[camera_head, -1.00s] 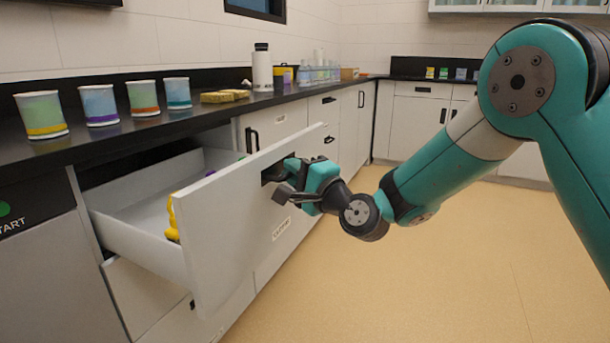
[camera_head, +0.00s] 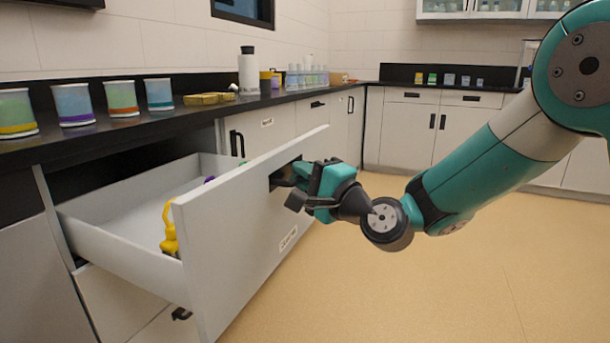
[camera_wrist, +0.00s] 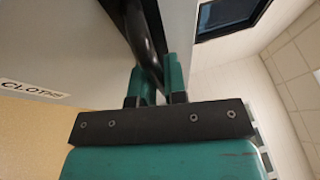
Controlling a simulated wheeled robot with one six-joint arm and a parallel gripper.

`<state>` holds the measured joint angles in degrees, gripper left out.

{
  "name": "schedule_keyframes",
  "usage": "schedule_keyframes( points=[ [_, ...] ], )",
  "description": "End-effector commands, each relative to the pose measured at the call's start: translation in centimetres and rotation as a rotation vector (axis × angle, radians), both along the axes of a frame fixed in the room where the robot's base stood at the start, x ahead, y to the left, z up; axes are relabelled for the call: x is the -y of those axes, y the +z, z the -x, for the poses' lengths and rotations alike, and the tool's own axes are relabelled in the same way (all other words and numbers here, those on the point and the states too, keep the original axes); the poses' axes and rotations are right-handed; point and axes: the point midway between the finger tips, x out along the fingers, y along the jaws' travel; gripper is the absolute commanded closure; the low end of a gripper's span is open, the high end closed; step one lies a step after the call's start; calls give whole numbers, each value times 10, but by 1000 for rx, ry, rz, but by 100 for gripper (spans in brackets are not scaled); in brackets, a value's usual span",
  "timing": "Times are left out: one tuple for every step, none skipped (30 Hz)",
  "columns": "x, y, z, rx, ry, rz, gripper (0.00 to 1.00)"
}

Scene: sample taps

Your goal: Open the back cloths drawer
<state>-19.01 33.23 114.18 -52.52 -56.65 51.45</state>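The cloths drawer (camera_head: 235,235) stands pulled well out of the counter, with a white front and a deep open box. Its label reads "CLOTHS" in the wrist view (camera_wrist: 32,90). My gripper (camera_head: 297,178) is at the dark handle on the outer face of the drawer front. In the wrist view the black handle bar (camera_wrist: 145,40) runs between the two teal fingers, which are closed around it. Inside the drawer are a yellow item (camera_head: 169,232) and a small purple item (camera_head: 210,179); the far part of the box is partly hidden by the front.
Several cups (camera_head: 73,104), yellow sponges (camera_head: 208,98) and a white bottle (camera_head: 249,71) stand on the black counter (camera_head: 150,125). Another drawer handle (camera_head: 181,314) shows below the open drawer. The tan floor (camera_head: 420,290) to the right is clear.

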Motion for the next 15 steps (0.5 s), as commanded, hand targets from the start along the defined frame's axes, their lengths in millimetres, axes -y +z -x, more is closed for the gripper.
schedule_keyframes(
  points=[
    [-1,-1,1,-2,3,0,78],
    [-1,-1,1,-2,3,0,71],
    [-1,0,1,-2,2,0,63],
    [0,0,0,-1,2,0,63],
    [0,0,0,-1,1,0,63],
    [0,0,0,-1,1,0,63],
    [0,0,0,-1,1,0,63],
    [0,0,0,-1,0,0,63],
    [0,0,0,-1,0,0,63],
    [0,0,0,-1,0,0,63],
    [1,-1,0,-1,0,0,63],
    [1,-1,1,-2,-1,0,63],
    [3,-2,2,-2,-1,0,63],
    [4,-3,3,-3,-1,0,63],
    [7,-4,5,-2,-2,1,63]
  ],
)
